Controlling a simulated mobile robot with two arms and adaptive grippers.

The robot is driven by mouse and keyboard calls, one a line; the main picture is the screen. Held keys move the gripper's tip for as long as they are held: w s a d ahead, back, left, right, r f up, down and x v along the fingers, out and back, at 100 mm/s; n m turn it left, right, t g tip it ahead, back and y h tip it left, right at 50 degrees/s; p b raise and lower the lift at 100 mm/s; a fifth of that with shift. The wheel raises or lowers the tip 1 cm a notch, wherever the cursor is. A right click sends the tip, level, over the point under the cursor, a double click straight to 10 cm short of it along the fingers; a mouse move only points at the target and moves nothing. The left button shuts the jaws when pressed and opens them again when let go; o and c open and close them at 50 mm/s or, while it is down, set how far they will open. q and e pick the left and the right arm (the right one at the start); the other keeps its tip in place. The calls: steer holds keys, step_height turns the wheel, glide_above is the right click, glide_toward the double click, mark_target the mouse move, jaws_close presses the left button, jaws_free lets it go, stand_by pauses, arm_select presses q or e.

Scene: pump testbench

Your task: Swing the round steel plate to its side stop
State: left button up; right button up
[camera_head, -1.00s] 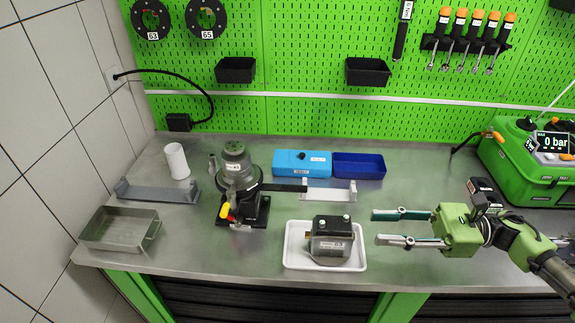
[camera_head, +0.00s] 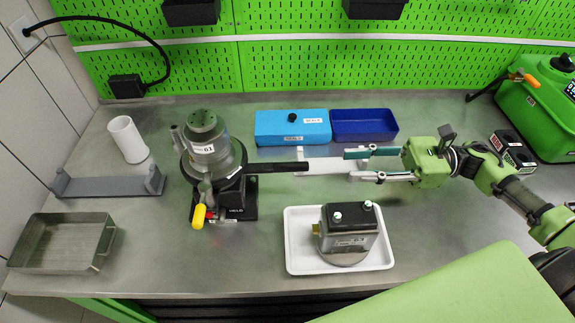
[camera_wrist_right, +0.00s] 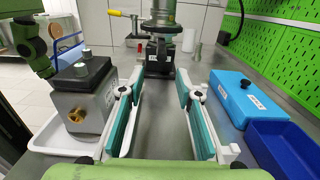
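The black clamp stand (camera_head: 236,200) stands left of centre on the bench, with a grey cylinder marked 61 (camera_head: 204,143) upright on it. A round dark steel plate (camera_head: 233,158) shows around the cylinder's lower part; the cylinder hides its middle. A black bar (camera_head: 280,168) sticks out to the right from the stand. My right gripper (camera_head: 347,165) is open and empty, pointing left, with its fingertips just right of the bar's end. In the right wrist view its fingers (camera_wrist_right: 160,88) stand apart, with the stand (camera_wrist_right: 160,55) straight ahead. My left gripper is not in view.
A metal pump (camera_head: 347,232) sits in a white tray (camera_head: 298,262) in front. Blue box (camera_head: 292,127) and dark blue bin (camera_head: 363,125) stand behind. A white cup (camera_head: 128,139), grey bracket (camera_head: 108,187) and metal tray (camera_head: 62,243) are left.

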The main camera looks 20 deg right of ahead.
mark_target(297, 163)
steer(key=p+x, duration=0.2)
steer(key=x, duration=0.4)
steer(key=p+x, duration=0.3)
steer(key=x, duration=0.4)
steer(key=shift+w+d+f, duration=0.1)
steer(key=shift+w, duration=0.1)
steer(key=shift+w+a+f, duration=0.1)
steer(key=shift+a+f, duration=0.05)
steer(key=shift+a, duration=0.35)
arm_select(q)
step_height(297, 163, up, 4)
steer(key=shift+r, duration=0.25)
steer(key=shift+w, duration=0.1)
arm_select(e)
jaws_close()
